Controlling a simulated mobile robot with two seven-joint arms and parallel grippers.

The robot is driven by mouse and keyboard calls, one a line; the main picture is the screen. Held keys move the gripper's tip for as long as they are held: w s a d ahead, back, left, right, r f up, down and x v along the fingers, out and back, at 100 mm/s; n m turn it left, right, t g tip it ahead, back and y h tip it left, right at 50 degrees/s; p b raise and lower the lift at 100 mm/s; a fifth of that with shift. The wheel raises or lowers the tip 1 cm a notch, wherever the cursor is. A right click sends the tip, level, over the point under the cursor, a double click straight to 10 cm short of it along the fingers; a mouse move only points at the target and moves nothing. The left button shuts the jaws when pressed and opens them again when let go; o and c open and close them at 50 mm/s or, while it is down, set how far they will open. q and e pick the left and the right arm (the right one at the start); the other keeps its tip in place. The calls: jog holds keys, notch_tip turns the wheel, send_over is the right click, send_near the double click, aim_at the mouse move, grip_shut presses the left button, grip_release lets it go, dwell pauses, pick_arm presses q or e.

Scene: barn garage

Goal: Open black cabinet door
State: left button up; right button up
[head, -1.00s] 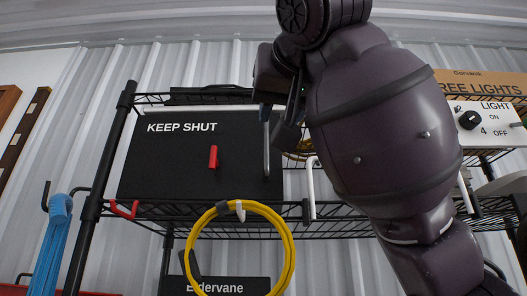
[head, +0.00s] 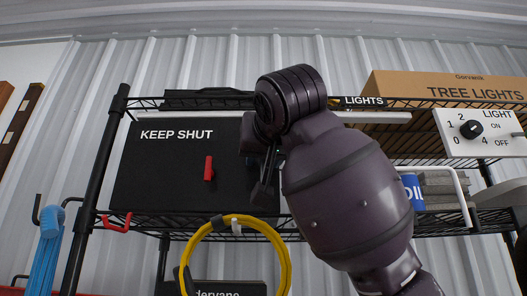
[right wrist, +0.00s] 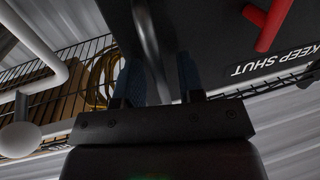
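The black cabinet (head: 160,175), marked KEEP SHUT, sits on a wire shelf, and its door looks closed flat. A red knob or latch (head: 208,168) is on its front; it also shows in the right wrist view (right wrist: 272,25). My right gripper (head: 258,172) is at the door's right edge and hides the handle in the head view. In the right wrist view, the grey bar handle (right wrist: 147,45) passes between the two blue-padded fingers of the gripper (right wrist: 156,80). The fingers are apart, with a gap visible beside the bar. My left gripper is not in view.
A coiled yellow hose or cable (head: 284,262) hangs below the cabinet, in front of the shelf. A red hook (head: 116,222) is on the shelf edge. To the right are a light switch box (head: 480,131), a cardboard box (head: 440,88) and a white bar (head: 462,190).

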grip_shut()
jog(key=shift+s, duration=0.1)
dwell(0.4)
